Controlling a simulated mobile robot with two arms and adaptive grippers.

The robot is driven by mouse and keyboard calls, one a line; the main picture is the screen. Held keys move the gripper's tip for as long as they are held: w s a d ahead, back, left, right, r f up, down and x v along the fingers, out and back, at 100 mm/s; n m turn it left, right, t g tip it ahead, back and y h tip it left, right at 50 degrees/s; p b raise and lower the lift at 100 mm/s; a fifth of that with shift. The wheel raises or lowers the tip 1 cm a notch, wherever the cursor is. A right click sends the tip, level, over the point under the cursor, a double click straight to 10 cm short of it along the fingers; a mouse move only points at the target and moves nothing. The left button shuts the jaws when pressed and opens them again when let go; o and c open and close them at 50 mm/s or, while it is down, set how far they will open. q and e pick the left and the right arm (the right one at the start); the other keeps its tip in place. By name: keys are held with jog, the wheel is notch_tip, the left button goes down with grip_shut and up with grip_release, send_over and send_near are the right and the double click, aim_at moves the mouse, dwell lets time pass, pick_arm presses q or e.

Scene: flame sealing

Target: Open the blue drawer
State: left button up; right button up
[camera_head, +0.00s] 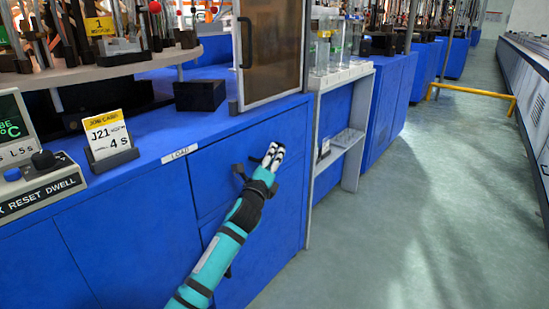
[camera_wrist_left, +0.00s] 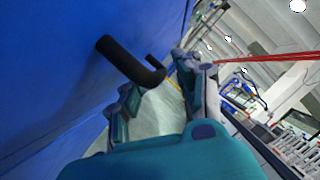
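The blue drawer (camera_head: 215,168) is the upper front panel of the blue cabinet, below the "LOAD" label, and looks closed. Its black handle (camera_head: 239,171) sticks out, partly hidden by my left gripper (camera_head: 271,155). In the left wrist view the handle (camera_wrist_left: 132,62) is a dark bent bar standing off the blue front (camera_wrist_left: 60,60). The fingers of my left gripper (camera_wrist_left: 156,82) are apart, with the handle's outer end near the gap between them. I cannot tell whether they touch it. My right gripper is not in view.
A job card stand (camera_head: 108,140) and a control box (camera_head: 38,180) stand on the cabinet top at left. A framed dark panel (camera_head: 270,45) rises above the drawer. A white shelf (camera_head: 345,145) stands to the right. The grey floor (camera_head: 400,220) at right is clear.

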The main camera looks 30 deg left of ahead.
pick_arm(q)
jog(key=shift+x, duration=1.05)
grip_shut()
